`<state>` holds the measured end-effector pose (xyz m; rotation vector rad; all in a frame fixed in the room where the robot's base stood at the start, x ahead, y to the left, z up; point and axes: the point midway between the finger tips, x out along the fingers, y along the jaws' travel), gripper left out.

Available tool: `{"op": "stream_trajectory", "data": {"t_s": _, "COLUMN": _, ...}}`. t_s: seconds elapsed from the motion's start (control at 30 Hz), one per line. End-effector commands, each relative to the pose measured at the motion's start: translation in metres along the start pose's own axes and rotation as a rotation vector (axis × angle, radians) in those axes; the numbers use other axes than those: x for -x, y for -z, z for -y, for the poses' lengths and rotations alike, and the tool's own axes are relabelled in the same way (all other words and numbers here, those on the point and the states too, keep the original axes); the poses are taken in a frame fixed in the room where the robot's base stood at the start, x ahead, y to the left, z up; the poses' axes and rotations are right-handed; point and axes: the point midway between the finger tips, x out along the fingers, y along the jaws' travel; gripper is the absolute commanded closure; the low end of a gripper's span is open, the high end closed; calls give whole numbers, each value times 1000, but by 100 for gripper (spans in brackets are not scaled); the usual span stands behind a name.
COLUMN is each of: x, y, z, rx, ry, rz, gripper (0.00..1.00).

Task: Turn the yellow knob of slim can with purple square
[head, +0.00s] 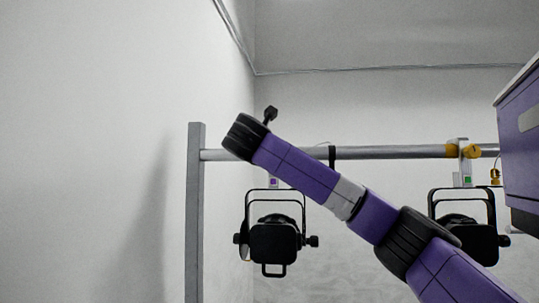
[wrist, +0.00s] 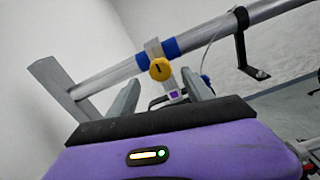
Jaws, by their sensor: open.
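The slim can with the purple square (head: 275,244) hangs from the pipe, left of centre in the head view. Its purple square (head: 273,183) is on a pale tag above it, and shows also in the wrist view (wrist: 173,93). The yellow knob (wrist: 160,69) is at the clamp on the pipe, between blue bands, in the wrist view; my arm hides it in the head view. My gripper (wrist: 161,78) is open and empty. Its two fingers appear on either side of the knob in the picture, with the knob beyond them; contact is not visible. Most of the can is hidden in the wrist view.
The grey pipe (head: 400,152) runs from a grey post (head: 195,220) at left. A second can (head: 466,242) with a green square (head: 467,178) and yellow clamp parts (head: 473,151) hangs at right. A black bracket (wrist: 241,48) hangs from the pipe right of the knob. A wall is at left.

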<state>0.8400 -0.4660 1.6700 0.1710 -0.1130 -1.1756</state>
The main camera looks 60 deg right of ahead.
Motion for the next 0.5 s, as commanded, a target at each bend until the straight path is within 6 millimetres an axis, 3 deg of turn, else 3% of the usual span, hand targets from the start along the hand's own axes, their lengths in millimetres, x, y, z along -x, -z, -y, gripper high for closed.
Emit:
{"op": "stream_trajectory", "data": {"t_s": 0.3, "x": -49, "y": -3, "z": 0, "rx": -2, "ry": 2, "rz": -1, "gripper": 41}}
{"op": "stream_trajectory", "data": {"t_s": 0.5, "x": -64, "y": -1, "z": 0, "rx": -2, "ry": 0, "rz": 0, "gripper": 41}}
